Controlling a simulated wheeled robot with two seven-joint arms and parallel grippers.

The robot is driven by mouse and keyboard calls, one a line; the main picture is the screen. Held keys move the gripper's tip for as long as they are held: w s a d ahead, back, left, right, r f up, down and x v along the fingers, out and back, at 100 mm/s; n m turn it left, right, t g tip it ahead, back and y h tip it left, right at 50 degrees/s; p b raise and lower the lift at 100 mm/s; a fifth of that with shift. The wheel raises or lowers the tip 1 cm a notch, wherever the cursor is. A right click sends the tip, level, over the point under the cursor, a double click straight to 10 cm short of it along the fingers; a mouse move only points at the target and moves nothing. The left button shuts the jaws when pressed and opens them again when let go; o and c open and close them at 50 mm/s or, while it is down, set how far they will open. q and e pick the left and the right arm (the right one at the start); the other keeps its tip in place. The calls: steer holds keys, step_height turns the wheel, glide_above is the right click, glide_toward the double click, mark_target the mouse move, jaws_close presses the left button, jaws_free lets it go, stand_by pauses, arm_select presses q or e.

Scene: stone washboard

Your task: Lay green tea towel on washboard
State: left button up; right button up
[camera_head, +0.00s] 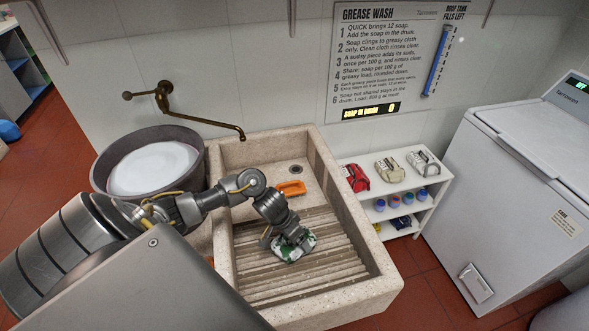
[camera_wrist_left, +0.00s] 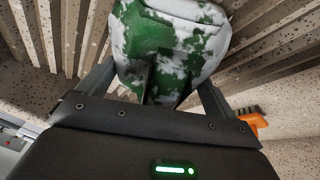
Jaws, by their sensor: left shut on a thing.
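The green tea towel (camera_head: 293,247) is a bunched cloth with green and white patches. It is at the washboard (camera_head: 262,277), the ridged slope inside the stone sink. My left gripper (camera_head: 287,237) is shut on the towel, above the upper-middle ridges. In the left wrist view the towel (camera_wrist_left: 168,50) bulges between the two fingers, with the ridges (camera_wrist_left: 275,40) behind it. I cannot tell whether the towel touches the ridges. My right gripper is not in view.
An orange-handled brush (camera_head: 291,188) lies in the sink near the drain. A round tub (camera_head: 110,172) with white contents stands left, below a brass tap (camera_head: 200,118). A white shelf (camera_head: 396,203) with folded cloths and small jars and a white chest machine (camera_head: 515,190) are right.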

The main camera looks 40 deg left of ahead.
arm_select(q)
steer(key=shift+s+d+f+b, duration=0.15)
steer(key=shift+f+b, duration=0.15)
steer(key=shift+f, duration=0.5)
steer(key=o, duration=0.7)
steer(key=p+v, duration=0.2)
steer(key=v, duration=0.9)
